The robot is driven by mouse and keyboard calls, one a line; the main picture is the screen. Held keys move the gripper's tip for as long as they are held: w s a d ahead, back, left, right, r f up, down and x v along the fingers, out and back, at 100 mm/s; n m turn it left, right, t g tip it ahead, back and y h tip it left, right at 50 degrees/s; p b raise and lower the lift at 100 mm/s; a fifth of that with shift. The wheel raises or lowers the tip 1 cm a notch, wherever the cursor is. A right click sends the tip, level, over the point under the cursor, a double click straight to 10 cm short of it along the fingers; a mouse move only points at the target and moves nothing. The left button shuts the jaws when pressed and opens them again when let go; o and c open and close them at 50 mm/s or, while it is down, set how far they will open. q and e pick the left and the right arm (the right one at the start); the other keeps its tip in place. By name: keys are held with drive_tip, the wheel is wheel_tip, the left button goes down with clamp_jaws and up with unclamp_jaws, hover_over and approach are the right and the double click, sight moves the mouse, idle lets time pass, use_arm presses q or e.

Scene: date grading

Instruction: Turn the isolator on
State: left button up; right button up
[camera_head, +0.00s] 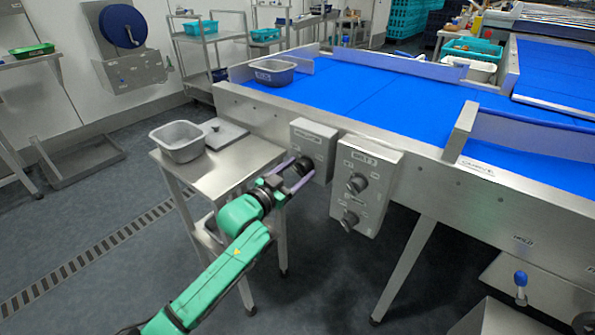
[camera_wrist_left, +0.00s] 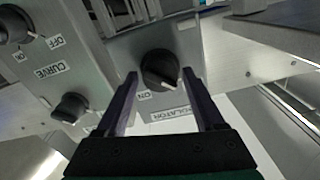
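The isolator box (camera_head: 313,143) is a small grey metal box on the side of the conveyor frame. My left gripper (camera_head: 301,170) is at the front of this box. Its two fingers are apart, one on each side of the knob, with visible gaps in the left wrist view (camera_wrist_left: 160,76). My right gripper is not in view.
A larger control box (camera_head: 366,187) with two dark knobs is just right of the isolator box. A steel side table (camera_head: 225,165) with a grey tub (camera_head: 180,140) stands left of it. The blue conveyor belt (camera_head: 370,90) lies behind. Grey floor is open at lower left.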

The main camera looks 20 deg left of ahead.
use_arm(q)
clamp_jaws()
